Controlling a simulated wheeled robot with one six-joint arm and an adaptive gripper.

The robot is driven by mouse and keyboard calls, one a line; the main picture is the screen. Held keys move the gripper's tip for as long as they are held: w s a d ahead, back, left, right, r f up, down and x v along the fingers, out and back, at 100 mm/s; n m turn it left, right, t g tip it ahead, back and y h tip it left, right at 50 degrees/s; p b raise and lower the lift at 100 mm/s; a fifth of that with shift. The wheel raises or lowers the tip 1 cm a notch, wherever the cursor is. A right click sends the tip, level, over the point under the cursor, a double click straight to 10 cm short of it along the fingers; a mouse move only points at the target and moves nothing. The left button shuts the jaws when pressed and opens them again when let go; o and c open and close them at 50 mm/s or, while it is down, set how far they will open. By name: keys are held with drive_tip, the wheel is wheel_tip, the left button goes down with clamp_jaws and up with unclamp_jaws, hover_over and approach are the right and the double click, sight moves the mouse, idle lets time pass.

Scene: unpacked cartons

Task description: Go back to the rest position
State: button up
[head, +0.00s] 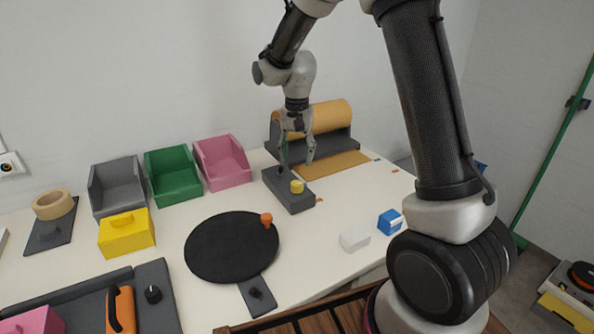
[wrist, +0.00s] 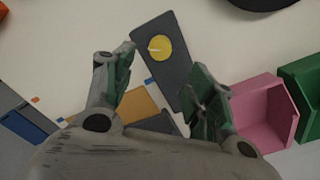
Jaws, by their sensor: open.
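My gripper (head: 297,150) hangs from my arm above the table, fingers pointing down. It is open and empty. Below and between its fingers is a dark grey block (head: 277,185) with a round yellow knob (head: 297,186) on top. In the wrist view the open gripper (wrist: 165,85) frames the grey block (wrist: 172,85), and the yellow knob (wrist: 160,48) shows just beyond the fingertips. Nothing is held. I cannot tell the exact gap between the fingertips and the block.
Behind stands a brown paper roll (head: 330,115) on a grey holder. Pink (head: 222,165), green (head: 172,178) and grey (head: 117,187) bins stand to the left. A black turntable (head: 230,250) with an orange knob lies in front. White (head: 354,240) and blue (head: 389,222) blocks lie at right.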

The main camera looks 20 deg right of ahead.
wheel_tip(320, 180, up, 2)
drive_tip(key=shift+r, duration=0.2)
idle(0.4)
drive_tip(key=s+d+r+n+t, duration=0.1)
drive_tip(key=s+d+r+n, duration=0.1)
drive_tip(key=s, duration=0.8)
drive_tip(key=s+d+r+n+t, duration=0.2)
drive_tip(key=s+d+r, duration=0.3)
drive_tip(key=s, duration=0.5)
drive_tip(key=s+d+r+n+t, duration=0.1)
drive_tip(key=s+d+r, duration=0.3)
drive_tip(key=s, duration=0.5)
wheel_tip(320, 180, up, 2)
drive_tip(key=shift+s+d+r+n, duration=0.15)
drive_tip(key=shift+s+d+n, duration=0.1)
drive_tip(key=shift+s+n, duration=0.25)
drive_tip(key=shift+w, duration=0.1)
